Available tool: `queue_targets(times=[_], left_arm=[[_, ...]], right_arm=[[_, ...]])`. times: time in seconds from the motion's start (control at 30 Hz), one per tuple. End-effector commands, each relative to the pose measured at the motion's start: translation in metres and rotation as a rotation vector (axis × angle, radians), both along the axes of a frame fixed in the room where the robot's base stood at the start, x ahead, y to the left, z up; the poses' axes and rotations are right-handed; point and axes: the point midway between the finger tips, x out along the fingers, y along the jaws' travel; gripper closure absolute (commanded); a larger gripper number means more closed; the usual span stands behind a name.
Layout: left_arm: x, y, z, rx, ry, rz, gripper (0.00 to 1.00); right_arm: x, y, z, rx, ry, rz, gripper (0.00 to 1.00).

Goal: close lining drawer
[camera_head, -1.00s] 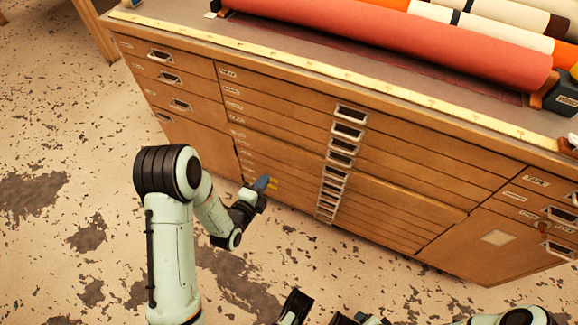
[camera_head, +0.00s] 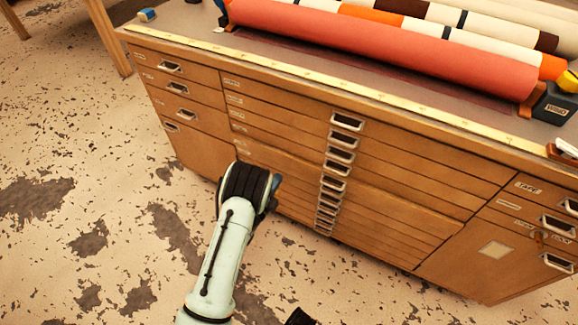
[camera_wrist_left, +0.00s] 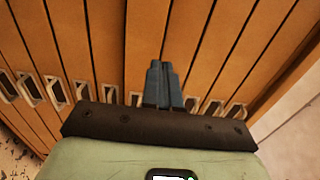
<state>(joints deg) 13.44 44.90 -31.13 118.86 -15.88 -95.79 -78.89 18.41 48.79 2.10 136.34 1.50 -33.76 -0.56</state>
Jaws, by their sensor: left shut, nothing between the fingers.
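The wide middle stack of drawers (camera_head: 370,165) fills the front of the wooden cabinet, with a column of metal pulls down its middle. One drawer front (camera_head: 410,198) about halfway down seems to stand slightly proud of those above. Its label is too small to read, so I cannot tell whether it is the lining drawer. My left gripper (camera_head: 275,188) is at the lower left of this stack, mostly hidden behind my own arm. In the left wrist view its blue fingers (camera_wrist_left: 163,82) are together and empty, pointing at the drawer fronts. Contact cannot be told.
Fabric rolls (camera_head: 390,45) lie on the cabinet top behind a yellow measuring strip (camera_head: 330,85). Smaller drawers with pulls stand on the left (camera_head: 180,88) and right (camera_head: 555,222). The worn floor (camera_head: 90,180) in front and left is clear.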

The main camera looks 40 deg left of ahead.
Motion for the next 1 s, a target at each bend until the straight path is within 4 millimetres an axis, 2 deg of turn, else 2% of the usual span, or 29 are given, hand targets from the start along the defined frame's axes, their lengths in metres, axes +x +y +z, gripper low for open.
queue_targets(times=[0.03, 0.2, 0.4, 0.6, 0.9, 1.0], left_arm=[[0.012, 0.003, -0.001, 0.001, -0.005, -0.001, 1.00], [0.045, 0.013, -0.001, 0.002, -0.004, 0.000, 1.00], [0.070, 0.020, -0.001, 0.001, -0.001, 0.000, 1.00], [0.078, 0.022, 0.000, 0.000, 0.000, 0.001, 1.00], [0.078, 0.022, 0.000, 0.000, 0.000, 0.001, 1.00], [0.084, 0.024, -0.001, 0.001, -0.001, 0.000, 1.00]], right_arm=[[0.004, -0.002, -0.004, -0.005, -0.009, -0.004, 0.32], [0.010, -0.007, -0.012, -0.017, -0.024, -0.014, 0.32], [-0.006, -0.009, -0.025, -0.012, 0.030, -0.014, 0.32], [-0.011, -0.010, -0.028, -0.013, 0.045, -0.016, 0.32], [-0.011, -0.010, -0.029, -0.012, 0.047, -0.015, 0.32], [-0.016, -0.010, -0.035, -0.011, 0.065, -0.016, 0.32]])
